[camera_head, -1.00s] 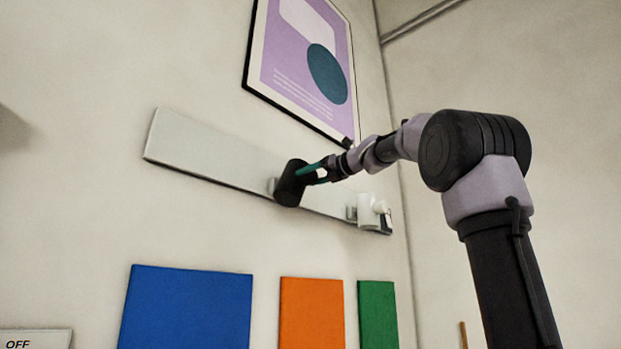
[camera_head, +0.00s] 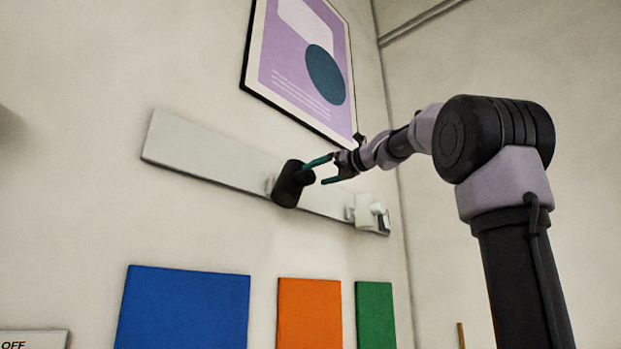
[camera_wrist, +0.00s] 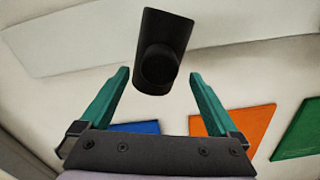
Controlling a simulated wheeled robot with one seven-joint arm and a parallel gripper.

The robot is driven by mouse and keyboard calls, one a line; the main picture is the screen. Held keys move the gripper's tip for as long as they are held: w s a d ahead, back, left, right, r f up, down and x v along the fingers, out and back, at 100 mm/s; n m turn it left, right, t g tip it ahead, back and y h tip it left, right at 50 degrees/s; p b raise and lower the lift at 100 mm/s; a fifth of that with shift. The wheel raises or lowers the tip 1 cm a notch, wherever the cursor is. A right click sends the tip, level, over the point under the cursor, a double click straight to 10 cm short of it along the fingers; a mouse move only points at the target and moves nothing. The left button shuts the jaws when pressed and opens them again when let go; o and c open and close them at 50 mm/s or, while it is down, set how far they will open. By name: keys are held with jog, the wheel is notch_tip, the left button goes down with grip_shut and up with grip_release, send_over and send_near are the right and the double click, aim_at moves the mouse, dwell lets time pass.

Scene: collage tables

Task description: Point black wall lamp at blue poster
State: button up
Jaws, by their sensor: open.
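The black wall lamp (camera_head: 291,184) is a dark cylinder on the pale wall rail, tilted, its lower end toward the lower left. In the wrist view the lamp (camera_wrist: 163,48) shows a round knob facing me, ahead of and between my finger lines. My gripper (camera_head: 318,171) is open and empty just right of the lamp; its teal fingers (camera_wrist: 158,78) are spread apart in the wrist view. The blue poster (camera_head: 184,308) hangs below the rail, down and left of the lamp. Part of it also shows in the wrist view (camera_wrist: 136,127).
A white lamp (camera_head: 368,211) sits on the right end of the rail (camera_head: 212,153). Orange (camera_head: 309,313) and green (camera_head: 375,314) posters hang right of the blue one. A framed purple picture (camera_head: 300,62) hangs above. An OFF sign (camera_head: 34,339) is at lower left.

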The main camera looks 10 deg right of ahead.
jog(key=v, duration=0.6)
jog(key=shift+d, duration=0.1)
dwell(0.3)
jog(key=s+f+n+g+h, duration=0.2)
jog(key=s+f+n, duration=0.5)
jog(key=f, duration=0.8)
jog(key=s+f+n+g+h, duration=0.3)
jog(key=s+f+n, duration=0.4)
jog(key=f+n, duration=0.4)
jog(key=s+f+n+g+h, duration=0.2)
jog(key=s+f+n, duration=0.5)
jog(key=f, duration=1.4)
jog(key=n+h, duration=0.1)
jog(key=n, duration=0.1)
jog(key=shift+s+a+n+h, duration=0.25)
jog(key=shift+n+h, duration=0.05)
jog(key=shift+n, duration=0.1)
